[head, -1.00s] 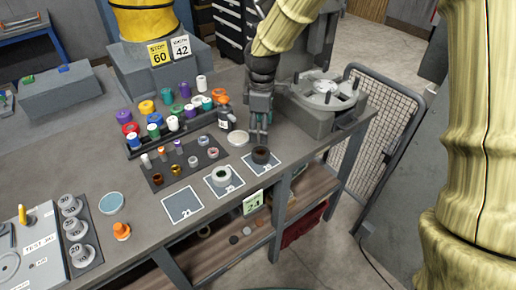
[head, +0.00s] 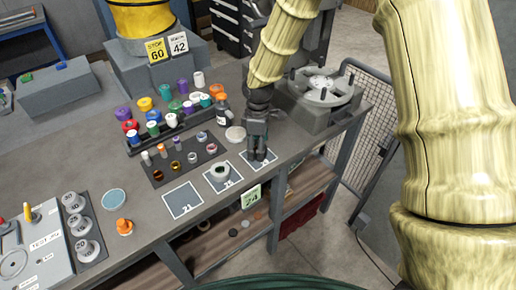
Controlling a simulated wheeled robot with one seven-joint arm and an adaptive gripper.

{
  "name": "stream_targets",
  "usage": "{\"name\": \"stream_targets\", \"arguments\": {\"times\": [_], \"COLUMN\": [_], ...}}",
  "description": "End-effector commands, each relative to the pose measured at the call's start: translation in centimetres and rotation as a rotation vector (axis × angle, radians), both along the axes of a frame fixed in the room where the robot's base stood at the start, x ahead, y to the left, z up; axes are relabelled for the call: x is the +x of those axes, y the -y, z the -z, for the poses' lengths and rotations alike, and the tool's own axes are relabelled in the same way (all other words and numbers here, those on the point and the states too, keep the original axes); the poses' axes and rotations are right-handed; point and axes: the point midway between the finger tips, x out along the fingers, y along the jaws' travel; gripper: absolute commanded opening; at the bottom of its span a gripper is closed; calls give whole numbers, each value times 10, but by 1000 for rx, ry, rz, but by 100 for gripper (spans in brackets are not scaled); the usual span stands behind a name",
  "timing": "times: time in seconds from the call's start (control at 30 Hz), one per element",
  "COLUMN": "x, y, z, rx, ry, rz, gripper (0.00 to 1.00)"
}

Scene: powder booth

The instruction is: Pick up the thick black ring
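The thick black ring stood on the right-hand white-outlined square (head: 270,164) a second ago. It now cannot be made out apart from my dark gripper (head: 257,156), which is lowered over that spot with its fingers pointing down at the bench. The fingertips are at or just above the square. Whether they are around the ring, on it or shut on it cannot be told at this size.
A pale ring (head: 221,172) lies on the middle square, left of my gripper. The left square (head: 183,199) is empty. A round whitish disc (head: 235,134) and a dark bottle (head: 222,108) stand behind. A grey round fixture (head: 322,92) stands to the right.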

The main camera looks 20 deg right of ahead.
Motion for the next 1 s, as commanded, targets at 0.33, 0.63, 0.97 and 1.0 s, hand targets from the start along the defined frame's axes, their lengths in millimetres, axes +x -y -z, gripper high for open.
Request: {"name": "stream_targets", "arguments": {"times": [0.33, 0.63, 0.97, 1.0], "x": [0, 0, 0, 0], "y": [0, 0, 0, 0], "z": [12, 12, 12, 11], "rx": [1, 0, 1, 1], "ry": [0, 0, 0, 0], "rz": [0, 0, 0, 0], "gripper": [77, 42, 20, 20]}}
